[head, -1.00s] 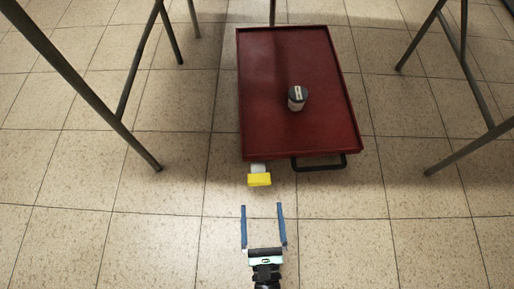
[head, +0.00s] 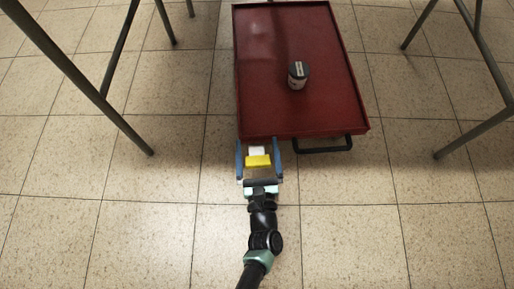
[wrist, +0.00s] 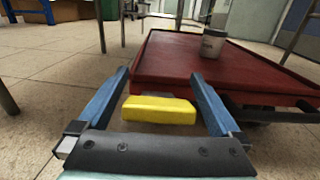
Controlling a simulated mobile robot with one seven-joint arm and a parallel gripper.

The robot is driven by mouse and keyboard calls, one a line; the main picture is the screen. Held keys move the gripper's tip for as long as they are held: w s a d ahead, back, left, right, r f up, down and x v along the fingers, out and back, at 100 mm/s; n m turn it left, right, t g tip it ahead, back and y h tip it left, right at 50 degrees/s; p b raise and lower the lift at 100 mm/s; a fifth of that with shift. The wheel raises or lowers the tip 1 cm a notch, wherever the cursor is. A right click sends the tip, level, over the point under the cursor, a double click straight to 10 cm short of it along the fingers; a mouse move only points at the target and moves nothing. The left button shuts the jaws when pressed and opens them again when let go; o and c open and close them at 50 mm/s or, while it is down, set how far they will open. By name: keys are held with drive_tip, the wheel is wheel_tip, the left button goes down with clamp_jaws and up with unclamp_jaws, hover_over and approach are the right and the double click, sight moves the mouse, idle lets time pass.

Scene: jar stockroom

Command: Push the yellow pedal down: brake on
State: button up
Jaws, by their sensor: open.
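The yellow pedal (head: 258,161) sticks out on a pale stem from the near edge of the red cart (head: 290,120), left of its black handle. It also shows in the wrist view (wrist: 158,110). My gripper (head: 259,147) is open, with one blue finger on each side of the pedal. In the wrist view the gripper (wrist: 162,85) has the pedal between its fingers, and I see a gap on both sides. I cannot tell whether any part of the gripper touches the pedal, or how far down the pedal is.
A jar with a dark lid (head: 298,76) stands on the cart. The black handle (head: 323,146) juts out right of the gripper. Metal table legs stand at left (head: 85,85) and right (head: 480,128). The tiled floor in front is clear.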

clamp_jaws()
idle(0.5)
drive_tip(key=shift+s+f, duration=0.1)
drive_tip(key=shift+s, duration=0.05)
